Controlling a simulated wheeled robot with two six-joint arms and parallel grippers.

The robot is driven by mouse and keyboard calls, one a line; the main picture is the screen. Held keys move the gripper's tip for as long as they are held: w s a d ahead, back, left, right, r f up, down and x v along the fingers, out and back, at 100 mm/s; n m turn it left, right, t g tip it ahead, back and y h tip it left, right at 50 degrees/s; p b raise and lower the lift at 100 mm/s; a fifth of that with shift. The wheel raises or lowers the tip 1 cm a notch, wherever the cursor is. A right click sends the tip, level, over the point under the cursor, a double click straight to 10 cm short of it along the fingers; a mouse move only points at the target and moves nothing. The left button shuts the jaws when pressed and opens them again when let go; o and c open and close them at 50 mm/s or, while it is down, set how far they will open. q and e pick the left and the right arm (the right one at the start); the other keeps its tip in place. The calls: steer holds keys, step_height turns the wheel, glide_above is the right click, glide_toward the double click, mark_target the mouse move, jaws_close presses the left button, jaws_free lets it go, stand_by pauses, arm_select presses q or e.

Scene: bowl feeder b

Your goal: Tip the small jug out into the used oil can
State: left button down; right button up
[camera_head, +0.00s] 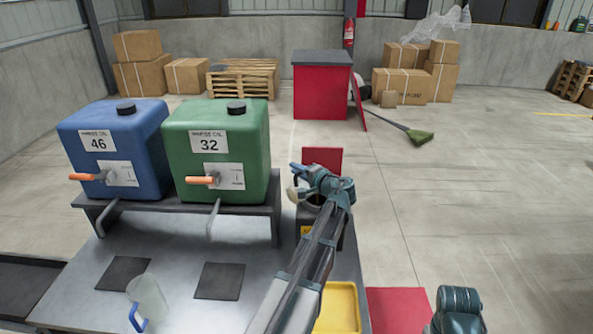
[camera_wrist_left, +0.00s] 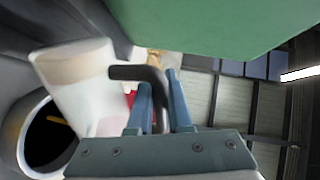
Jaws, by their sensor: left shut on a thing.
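My left gripper (camera_head: 299,178) is shut on the dark handle of the small jug (camera_head: 297,194), which is mostly hidden in the head view. In the left wrist view the whitish jug (camera_wrist_left: 80,85) has a brownish band at its wide end, and the fingers (camera_wrist_left: 160,105) hold the handle (camera_wrist_left: 140,73). The jug overlaps the round, dark opening of the used oil can (camera_wrist_left: 22,150). A short yellow streak shows in that opening; I cannot tell if it is oil. The can (camera_head: 348,238) is partly hidden behind my arm. The jug's exact tilt is unclear.
A blue container (camera_head: 118,145) marked 46 and a green one (camera_head: 220,155) marked 32 stand on a raised shelf, the green one close to my left gripper. A clear jug (camera_head: 150,300) with a blue handle stands on the bench. A yellow tray (camera_head: 340,308) lies at the front.

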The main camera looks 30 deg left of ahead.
arm_select(q)
steer(key=shift+r, duration=0.1)
stand_by(0.3)
steer(key=shift+w+d+r+m+p, duration=0.2)
steer(key=shift+w+r+m+p, duration=0.2)
steer(key=shift+w+m, duration=0.2)
steer(key=shift+w+g, duration=0.15)
steer(key=shift+g, duration=0.15)
stand_by(0.5)
steer(key=shift+w+d+r+m, duration=0.15)
steer(key=shift+w+m, duration=0.1)
steer(key=shift+m, duration=0.05)
steer(key=shift+w+d+r+m+p, duration=0.1)
steer(key=shift+w+m+p, duration=0.15)
steer(key=shift+m+p, duration=0.1)
steer(key=shift+w+r, duration=0.1)
steer(key=shift+w, duration=0.1)
stand_by(0.4)
steer(key=shift+w+d+r+m, duration=0.15)
steer(key=shift+w+d+m, duration=0.05)
steer(key=shift+w+m, duration=0.4)
steer(key=shift+g, duration=0.4)
steer(key=shift+s, duration=0.1)
stand_by(2.1)
